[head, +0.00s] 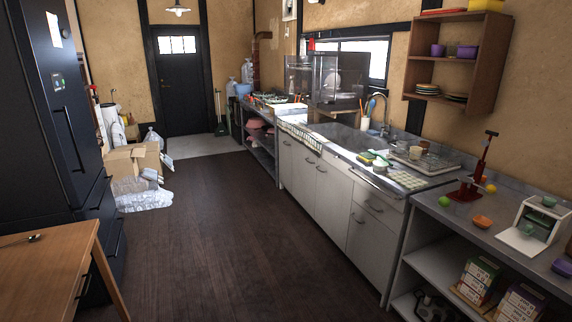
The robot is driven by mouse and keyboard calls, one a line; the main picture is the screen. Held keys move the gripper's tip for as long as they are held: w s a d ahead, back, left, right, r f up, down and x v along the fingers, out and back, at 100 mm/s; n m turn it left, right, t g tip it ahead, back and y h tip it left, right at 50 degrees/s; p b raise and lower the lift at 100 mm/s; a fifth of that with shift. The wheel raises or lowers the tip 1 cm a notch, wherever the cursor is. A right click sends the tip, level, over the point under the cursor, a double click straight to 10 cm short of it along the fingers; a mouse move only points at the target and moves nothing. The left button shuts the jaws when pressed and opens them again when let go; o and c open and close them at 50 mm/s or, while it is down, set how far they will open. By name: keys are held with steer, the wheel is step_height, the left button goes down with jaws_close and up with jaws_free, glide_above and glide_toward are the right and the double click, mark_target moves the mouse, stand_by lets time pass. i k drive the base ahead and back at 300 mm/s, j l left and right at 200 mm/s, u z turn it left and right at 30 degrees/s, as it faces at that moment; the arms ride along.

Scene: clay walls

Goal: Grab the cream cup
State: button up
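A small pale, cream-looking cup (415,153) stands on the drying tray (440,165) on the steel counter right of the sink. At this size its exact colour and any handle are hard to tell.
The sink counter (352,170) runs along the right wall. A wooden table (45,262) is at lower left. The dark floor (205,215) between is clear.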

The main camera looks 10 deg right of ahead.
mark_target(415, 153)
steer(key=i, duration=1.95)
steer(key=i+j+z, duration=0.15)
steer(key=i+z, duration=0.3)
steer(key=i, duration=0.15)
steer(key=i+j+z, duration=0.3)
steer(key=i+z, duration=0.2)
steer(key=i+j+z, duration=0.95)
steer(key=j, duration=0.3)
steer(key=k+l, duration=0.05)
steer(key=k, duration=0.05)
